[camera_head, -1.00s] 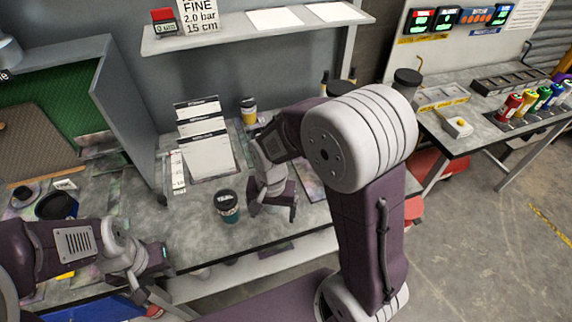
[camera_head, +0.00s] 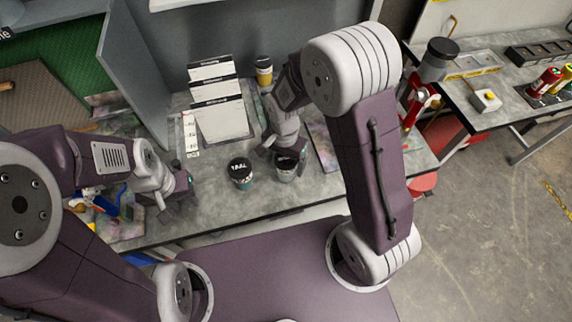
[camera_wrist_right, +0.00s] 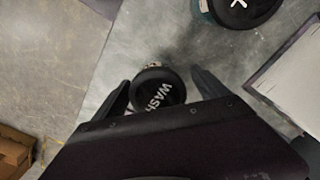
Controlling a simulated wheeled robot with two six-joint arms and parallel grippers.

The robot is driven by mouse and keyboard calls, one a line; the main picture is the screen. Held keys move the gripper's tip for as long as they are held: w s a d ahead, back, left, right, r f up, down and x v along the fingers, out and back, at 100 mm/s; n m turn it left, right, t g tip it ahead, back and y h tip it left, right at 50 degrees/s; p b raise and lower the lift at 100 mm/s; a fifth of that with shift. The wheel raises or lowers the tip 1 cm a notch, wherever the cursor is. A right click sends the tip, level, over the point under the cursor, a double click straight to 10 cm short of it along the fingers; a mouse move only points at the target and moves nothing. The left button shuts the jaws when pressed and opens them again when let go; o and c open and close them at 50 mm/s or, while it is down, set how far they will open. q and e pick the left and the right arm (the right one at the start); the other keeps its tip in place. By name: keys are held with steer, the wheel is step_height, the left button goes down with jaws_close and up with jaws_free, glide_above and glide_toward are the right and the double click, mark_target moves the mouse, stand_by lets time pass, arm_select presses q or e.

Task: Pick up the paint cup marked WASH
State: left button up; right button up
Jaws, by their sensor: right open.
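The paint cup marked WASH (camera_wrist_right: 157,88) has a black lid with white letters. It shows between the two fingers of my right gripper (camera_wrist_right: 162,84) in the right wrist view. The gripper is open around it, and I see no clear contact. In the head view, the grey WASH cup (camera_head: 286,171) stands upright on the bench below my right gripper (camera_head: 283,153), which partly hides it. A teal cup (camera_head: 241,178) with a black lid stands just left of it, and also shows at the top of the wrist view (camera_wrist_right: 243,12). My left gripper (camera_head: 172,196) is at the bench's left; its jaws are unclear.
A yellow-banded cup (camera_head: 264,72) stands at the back of the bench. White cards (camera_head: 218,98) stand left of it. A grey upright panel (camera_head: 138,80) divides off the green booth. A second bench (camera_head: 480,118) with spray cans is at right.

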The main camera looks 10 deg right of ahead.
steer(key=f, duration=0.3)
steer(key=shift+d+f, duration=0.2)
steer(key=shift+f, duration=0.15)
steer(key=c, duration=1.6)
steer(key=shift+r, duration=0.6)
step_height(320, 180, up, 3)
steer(key=shift+f, duration=0.1)
steer(key=s+d+r, duration=0.7)
steer(key=s+d, duration=0.1)
steer(key=shift+d+b, duration=0.25)
steer(key=shift+b, duration=0.05)
